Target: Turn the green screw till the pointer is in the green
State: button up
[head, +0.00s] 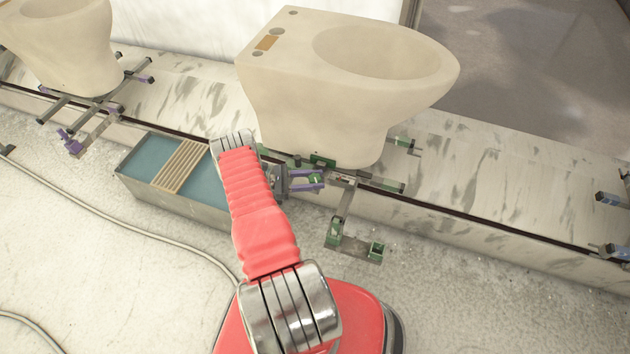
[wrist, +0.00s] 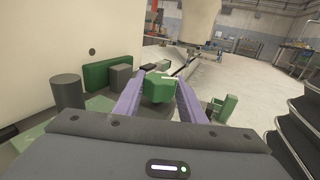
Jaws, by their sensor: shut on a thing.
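The green screw (wrist: 159,88) has a faceted head with a pale mark on top. It shows in the middle of the wrist view, between the two purple fingers of my gripper (wrist: 158,92). My gripper is shut on it. In the head view my gripper (head: 312,180) reaches in from the left, below the beige toilet bowl (head: 345,80), and the screw (head: 316,180) shows small between the fingers. I cannot make out the pointer or its green zone in either view.
A tray of blue liquid (head: 145,158) with a slatted rack (head: 180,165) stands left of my arm. A green-ended bracket (head: 350,243) sticks out in front of the carousel ledge (head: 480,180). Another bowl (head: 65,45) stands at the left. A cable (head: 120,222) lies on the floor.

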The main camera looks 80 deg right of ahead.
jog(key=shift+s+y, duration=0.1)
jog(key=shift+y, duration=0.2)
jog(key=o, duration=1)
jog(key=shift+o, duration=0.2)
jog(key=v, duration=1.3)
jog(key=shift+w+a, duration=0.15)
jog(key=shift+w, duration=0.2)
jog(key=shift+w, duration=0.1)
